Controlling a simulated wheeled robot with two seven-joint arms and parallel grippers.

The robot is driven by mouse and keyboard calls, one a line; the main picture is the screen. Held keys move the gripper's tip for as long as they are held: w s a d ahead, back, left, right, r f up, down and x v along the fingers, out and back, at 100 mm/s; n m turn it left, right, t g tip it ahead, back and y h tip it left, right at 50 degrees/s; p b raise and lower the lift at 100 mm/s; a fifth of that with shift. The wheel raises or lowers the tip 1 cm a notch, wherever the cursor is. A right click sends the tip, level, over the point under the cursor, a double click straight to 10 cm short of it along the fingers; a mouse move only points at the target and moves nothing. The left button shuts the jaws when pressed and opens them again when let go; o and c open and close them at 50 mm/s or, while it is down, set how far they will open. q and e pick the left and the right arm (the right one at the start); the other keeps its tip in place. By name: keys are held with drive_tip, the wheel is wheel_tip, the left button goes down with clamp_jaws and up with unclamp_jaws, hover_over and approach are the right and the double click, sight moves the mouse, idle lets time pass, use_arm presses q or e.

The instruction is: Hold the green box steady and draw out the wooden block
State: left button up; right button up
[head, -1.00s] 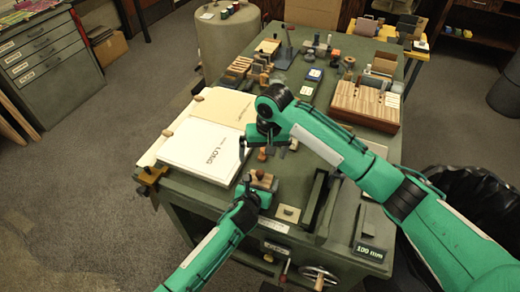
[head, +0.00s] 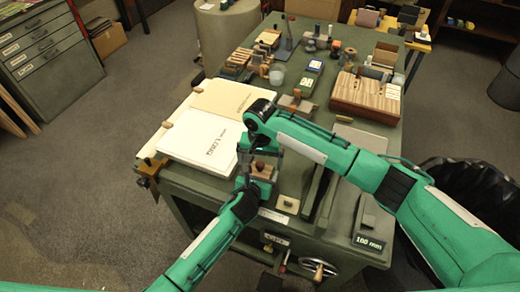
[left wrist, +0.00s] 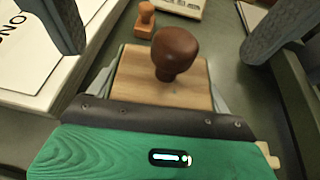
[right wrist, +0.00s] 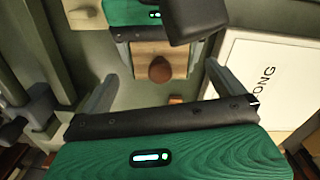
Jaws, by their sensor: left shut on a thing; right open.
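The wooden block (left wrist: 136,82) has a pale flat top and a round dark brown knob (left wrist: 176,54). It sits in the green box (left wrist: 121,58), whose rim shows only in part beside the block. My left gripper (head: 257,184) is shut on the box, one finger on each side. My right gripper (head: 262,150) is open and comes from the far side, above the block. In the right wrist view the knob (right wrist: 161,70) lies between its spread fingertips, which are apart from it. The head view half hides block and box behind the grippers.
A small square block with a knob (head: 288,203) stands to the right. Beyond are a wooden rack (head: 365,98) and several stamps. A small orange stamp (left wrist: 145,20) stands close behind the box.

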drive_tip(key=shift+f, duration=1.45)
drive_tip(key=c, duration=1.3)
drive_tip(key=shift+c, duration=0.3)
drive_tip(key=shift+r, duration=0.4)
drive_tip(key=shift+r, duration=3.35)
use_arm(q)
drive_tip(key=o, duration=1)
